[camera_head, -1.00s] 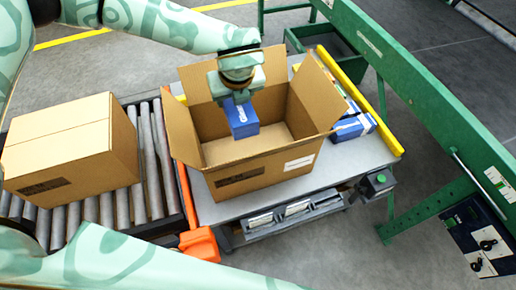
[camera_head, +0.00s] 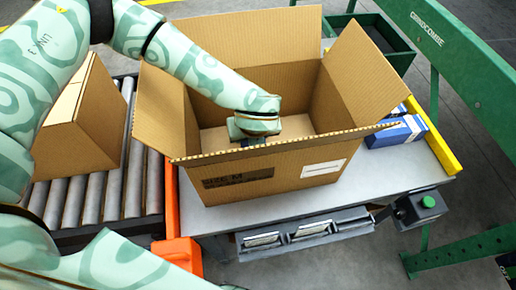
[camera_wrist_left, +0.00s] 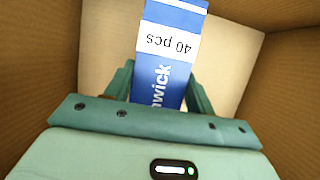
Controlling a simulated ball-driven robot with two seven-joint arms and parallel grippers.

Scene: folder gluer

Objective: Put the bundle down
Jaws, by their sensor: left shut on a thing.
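The bundle (camera_wrist_left: 168,52) is blue with a white band reading "40 pcs". In the left wrist view it lies between the two fingers of my left gripper (camera_wrist_left: 160,88), which is shut on it. An open cardboard box (camera_head: 255,180) with its flaps spread stands on the grey table. My left gripper (camera_head: 258,138) reaches down inside this box, near its front wall. In the head view the front wall and the gripper hide the bundle almost wholly. I cannot tell whether it touches the box floor (camera_wrist_left: 232,60). My right gripper is not in view.
Several blue bundles (camera_head: 397,132) lie on the table (camera_head: 400,175) right of the box, by a yellow rail (camera_head: 440,145). A closed carton (camera_head: 85,125) stands on the roller conveyor (camera_head: 75,205) at left. A green bin (camera_head: 375,38) stands behind.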

